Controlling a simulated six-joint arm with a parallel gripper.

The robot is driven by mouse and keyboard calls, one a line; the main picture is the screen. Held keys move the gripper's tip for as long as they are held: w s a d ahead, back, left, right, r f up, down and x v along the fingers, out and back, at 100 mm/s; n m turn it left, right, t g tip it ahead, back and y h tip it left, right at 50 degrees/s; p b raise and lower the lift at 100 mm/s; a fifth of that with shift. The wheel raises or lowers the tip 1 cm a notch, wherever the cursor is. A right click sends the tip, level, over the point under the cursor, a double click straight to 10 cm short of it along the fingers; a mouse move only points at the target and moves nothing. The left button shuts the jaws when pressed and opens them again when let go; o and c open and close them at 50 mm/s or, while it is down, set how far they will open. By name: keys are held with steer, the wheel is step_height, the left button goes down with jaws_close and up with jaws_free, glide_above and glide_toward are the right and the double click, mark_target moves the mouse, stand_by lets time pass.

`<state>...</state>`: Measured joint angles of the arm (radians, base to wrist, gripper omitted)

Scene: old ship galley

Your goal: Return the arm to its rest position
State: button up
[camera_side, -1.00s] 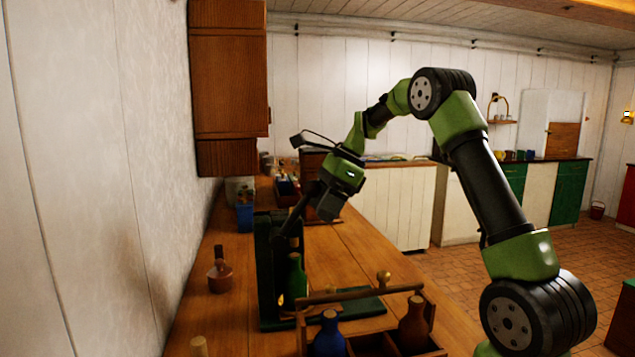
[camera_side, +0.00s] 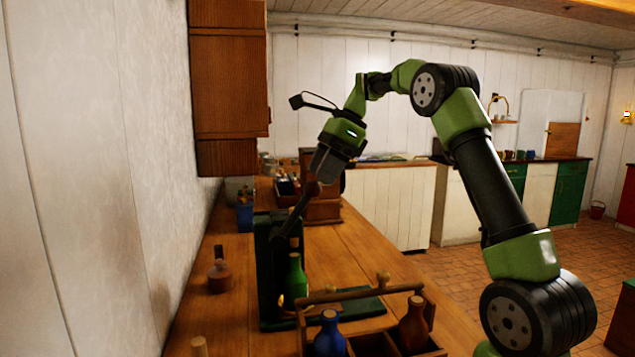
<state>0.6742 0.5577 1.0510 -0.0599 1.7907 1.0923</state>
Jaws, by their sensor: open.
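My gripper (camera_side: 325,167) hangs in the air above the wooden counter, tilted down and to the left. Its jaws are open and I see nothing between them, though the fingertips are small and dark here. Below it is the dark lever (camera_side: 296,216) of a green press (camera_side: 265,270), slanting up to the right with a round knob at its top. The gripper appears apart from the knob. My arm arches from the lower right up and over to the left.
A green bottle (camera_side: 294,280) stands in the press. In front, a wooden carrier (camera_side: 349,293) holds a blue bottle (camera_side: 329,335) and a brown bottle (camera_side: 413,323). A wooden cabinet (camera_side: 229,80) hangs on the left wall. Upper right is clear.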

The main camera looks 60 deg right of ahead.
steer(key=s+a+r+n+t+h, duration=0.1)
steer(key=s+a+n, duration=0.5)
steer(key=a+n, duration=0.2)
steer(key=s+a+r+n+h, duration=0.1)
steer(key=s+a+r+n, duration=0.1)
steer(key=s+a+n, duration=0.55)
steer(key=s+a+f+n+t, duration=0.2)
steer(key=s+a+f+n, duration=0.2)
steer(key=s+n, duration=0.2)
steer(key=shift+f+n, duration=0.3)
steer(key=shift+n, duration=0.45)
